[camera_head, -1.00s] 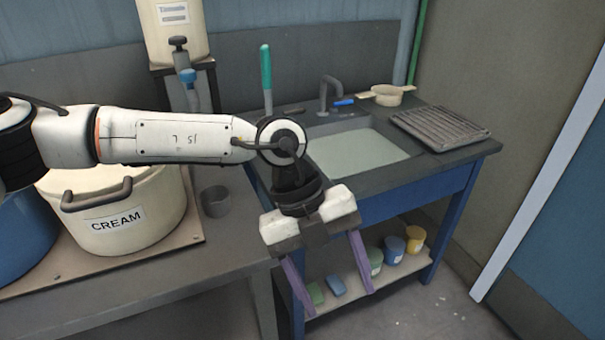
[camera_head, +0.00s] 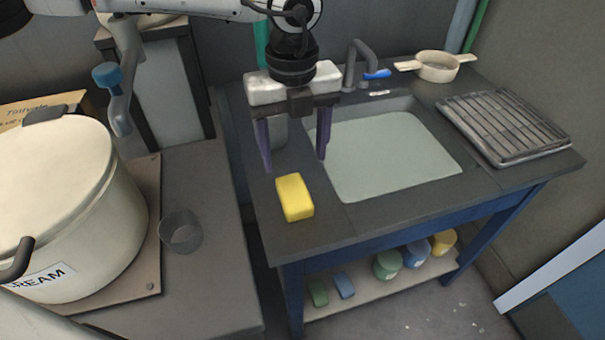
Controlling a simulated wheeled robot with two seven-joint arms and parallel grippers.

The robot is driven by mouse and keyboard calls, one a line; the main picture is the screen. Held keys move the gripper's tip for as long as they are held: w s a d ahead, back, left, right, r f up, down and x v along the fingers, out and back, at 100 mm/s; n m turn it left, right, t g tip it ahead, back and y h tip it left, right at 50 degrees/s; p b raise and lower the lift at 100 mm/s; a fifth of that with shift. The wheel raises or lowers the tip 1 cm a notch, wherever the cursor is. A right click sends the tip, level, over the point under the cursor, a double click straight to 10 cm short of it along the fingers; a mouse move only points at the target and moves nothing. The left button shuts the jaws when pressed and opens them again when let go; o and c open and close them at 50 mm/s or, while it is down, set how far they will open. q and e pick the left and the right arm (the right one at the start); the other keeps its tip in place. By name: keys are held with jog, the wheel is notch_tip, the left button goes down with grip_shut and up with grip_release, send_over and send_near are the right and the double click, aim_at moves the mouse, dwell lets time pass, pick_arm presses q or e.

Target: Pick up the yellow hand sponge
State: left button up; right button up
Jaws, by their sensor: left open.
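The yellow hand sponge (camera_head: 294,198) lies on the dark counter, left of the sink basin and near the counter's front left corner. My left gripper (camera_head: 294,166) hangs above the counter with its two purple fingers spread and pointing down. In the picture the fingertips show just above the sponge's far end. Nothing is between the fingers, and I cannot tell their exact height over the counter. My right gripper does not show.
The sink basin (camera_head: 385,155) is to the right, with a faucet (camera_head: 357,62) behind it. A drying rack (camera_head: 503,126) and a strainer (camera_head: 437,66) stand farther right. A large cream pot (camera_head: 60,190) and a small cup (camera_head: 181,232) stand on the left table.

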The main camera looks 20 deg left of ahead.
aim_at(294, 191)
pick_arm(q)
jog(key=f, duration=0.1)
jog(key=s+f, duration=0.1)
jog(key=f, duration=0.1)
jog(key=shift+f, duration=0.15)
notch_tip(294, 191, down, 5)
jog(key=shift+p, duration=0.75)
jog(key=shift+f, duration=0.35)
jog(key=c, duration=1.1)
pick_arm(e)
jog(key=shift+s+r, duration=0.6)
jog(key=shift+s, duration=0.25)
